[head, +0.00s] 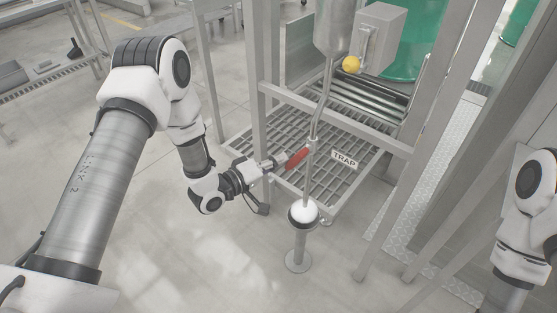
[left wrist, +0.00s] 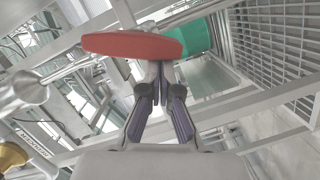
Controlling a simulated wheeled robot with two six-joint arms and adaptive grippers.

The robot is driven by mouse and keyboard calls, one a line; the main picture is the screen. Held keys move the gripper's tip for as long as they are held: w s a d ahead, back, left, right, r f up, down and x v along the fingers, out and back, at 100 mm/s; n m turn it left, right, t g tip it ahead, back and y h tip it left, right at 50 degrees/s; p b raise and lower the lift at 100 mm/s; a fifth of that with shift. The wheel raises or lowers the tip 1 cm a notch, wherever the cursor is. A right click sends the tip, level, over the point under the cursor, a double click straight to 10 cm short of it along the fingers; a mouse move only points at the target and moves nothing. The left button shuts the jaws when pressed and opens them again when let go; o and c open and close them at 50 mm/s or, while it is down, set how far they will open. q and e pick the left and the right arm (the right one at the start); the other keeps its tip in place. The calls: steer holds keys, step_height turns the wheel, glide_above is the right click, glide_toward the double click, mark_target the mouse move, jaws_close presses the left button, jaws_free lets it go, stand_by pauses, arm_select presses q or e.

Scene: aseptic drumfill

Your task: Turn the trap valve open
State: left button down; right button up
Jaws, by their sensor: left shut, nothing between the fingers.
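The trap valve's red handle (head: 297,158) sits on a thin vertical pipe (head: 318,112), beside a sign reading TRAP (head: 344,160). In the head view the handle slants down to the left from the pipe. My left gripper (head: 279,161) is at the handle's left end. In the left wrist view the red handle (left wrist: 133,45) spans across just beyond the fingertips of my left gripper (left wrist: 158,85), which are shut with nothing between them. I cannot tell whether the fingertips touch the handle. My right gripper is not in view; part of my right arm shows at the right edge.
A metal frame with posts and a crossbar (head: 345,122) stands around the pipe. A floor grating (head: 330,187) lies below. A white-topped drain stand (head: 303,212) is under the pipe. A yellow knob (head: 351,64) and green drum (head: 405,55) are behind. Floor at left is open.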

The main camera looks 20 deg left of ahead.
arm_select(q)
steer(key=n, duration=0.1)
steer(key=f+n+b, duration=0.1)
steer(key=n, duration=0.1)
steer(key=shift+s+d+f+t+h, duration=0.15)
steer(key=shift+d+f+t+h, duration=0.05)
steer(key=shift+d+t+h, duration=0.2)
stand_by(0.5)
